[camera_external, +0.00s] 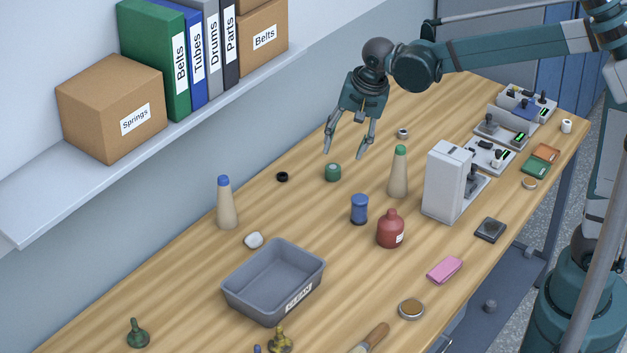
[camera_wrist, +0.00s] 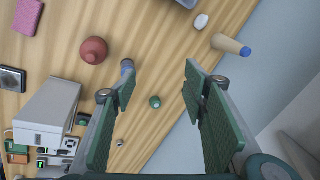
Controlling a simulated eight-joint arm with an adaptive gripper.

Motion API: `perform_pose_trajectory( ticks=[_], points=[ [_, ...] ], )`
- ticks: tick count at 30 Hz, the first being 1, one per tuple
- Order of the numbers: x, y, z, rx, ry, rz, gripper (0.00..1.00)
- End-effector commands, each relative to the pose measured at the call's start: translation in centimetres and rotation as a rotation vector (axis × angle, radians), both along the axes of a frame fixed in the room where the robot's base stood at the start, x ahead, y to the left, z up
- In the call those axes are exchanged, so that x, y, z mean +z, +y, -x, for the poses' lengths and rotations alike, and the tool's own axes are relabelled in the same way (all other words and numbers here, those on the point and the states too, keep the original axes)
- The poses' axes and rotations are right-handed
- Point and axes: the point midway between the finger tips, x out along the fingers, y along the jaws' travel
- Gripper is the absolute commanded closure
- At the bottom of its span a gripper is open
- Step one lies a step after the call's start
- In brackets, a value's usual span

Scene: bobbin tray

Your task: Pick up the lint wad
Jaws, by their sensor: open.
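A small whitish rounded lump (camera_external: 254,240), which looks like the lint wad, lies on the table just behind the grey tray (camera_external: 233,299). It also shows near the top of the wrist view (camera_wrist: 201,22), beyond my fingers. My gripper (camera_external: 345,152) is open and empty, pointing down above the far part of the table, well away from the lump. A small green round item (camera_external: 333,172) stands on the table below my gripper. In the wrist view, this green item (camera_wrist: 155,101) shows between the open fingers (camera_wrist: 160,80).
A blue-topped cone (camera_external: 227,204) stands near the lump. A green-topped cone (camera_external: 398,173), blue spool (camera_external: 359,209), red bottle (camera_external: 390,230) and white machine (camera_external: 447,180) stand to the right. A black ring (camera_external: 282,177) lies left of the green item. A shelf (camera_external: 150,140) overhangs the back left.

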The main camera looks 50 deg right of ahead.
Motion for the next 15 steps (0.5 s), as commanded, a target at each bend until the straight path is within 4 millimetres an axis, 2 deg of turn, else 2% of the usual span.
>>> perform_pose_trajectory(
  ticks=[3,15],
  points=[
    [-1.1,1.1,-2.1,-0.064,0.024,-0.016,0.56],
    [-5.3,4.7,-8.0,-0.289,0.103,-0.062,0.56]
  ],
)
